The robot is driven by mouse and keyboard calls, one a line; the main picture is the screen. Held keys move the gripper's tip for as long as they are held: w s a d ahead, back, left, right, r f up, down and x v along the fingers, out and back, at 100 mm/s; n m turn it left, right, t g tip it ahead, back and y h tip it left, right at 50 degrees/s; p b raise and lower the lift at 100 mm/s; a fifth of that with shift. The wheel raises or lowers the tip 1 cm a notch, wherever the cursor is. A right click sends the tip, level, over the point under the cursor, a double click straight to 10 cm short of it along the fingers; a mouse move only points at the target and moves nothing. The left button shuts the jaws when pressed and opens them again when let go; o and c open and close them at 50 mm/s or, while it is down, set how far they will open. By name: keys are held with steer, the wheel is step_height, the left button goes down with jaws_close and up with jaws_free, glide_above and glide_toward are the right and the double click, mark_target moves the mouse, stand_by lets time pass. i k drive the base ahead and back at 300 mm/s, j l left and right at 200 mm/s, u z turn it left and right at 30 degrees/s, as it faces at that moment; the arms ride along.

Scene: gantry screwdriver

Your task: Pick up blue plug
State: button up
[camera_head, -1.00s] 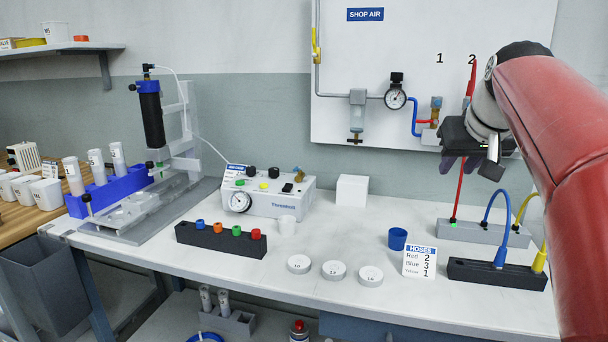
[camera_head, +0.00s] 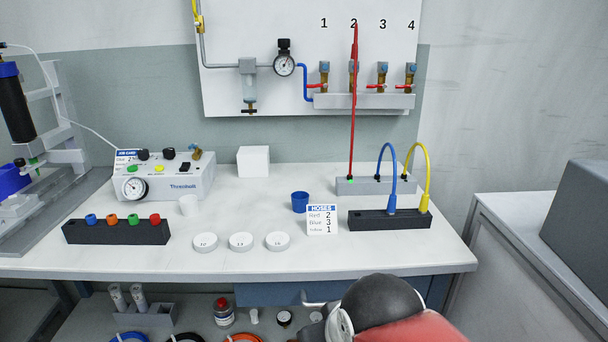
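A blue hose (camera_head: 381,163) arches from the grey block (camera_head: 350,187) to a blue plug (camera_head: 391,205), which stands upright in the black block (camera_head: 372,221) on the right of the bench. A small blue cap (camera_head: 91,219) also sits in another black block (camera_head: 116,233) at the left, beside orange, green and red ones. My arm shows only at the bottom edge, right of centre, below the bench front. My gripper is out of view, so its fingers are hidden.
A yellow hose (camera_head: 427,170) stands just right of the blue one. A red hose (camera_head: 352,110) rises to port 2 on the wall panel. A HOSES card (camera_head: 322,219), blue cup (camera_head: 300,202) and white lids (camera_head: 241,241) stand left of the right black block.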

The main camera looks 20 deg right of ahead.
mark_target(390, 208)
steer(key=i+j+z, duration=0.1)
steer(key=z, duration=0.25)
steer(key=i+j+z, duration=0.1)
steer(key=z, duration=0.25)
steer(key=j+z, duration=0.15)
steer(key=z, duration=0.2)
steer(key=k+j+u, duration=0.2)
steer(key=k+j, duration=0.15)
steer(key=k+j+u, duration=0.15)
steer(key=k+j, duration=0.2)
steer(key=j, duration=0.25)
steer(key=i, duration=0.5)
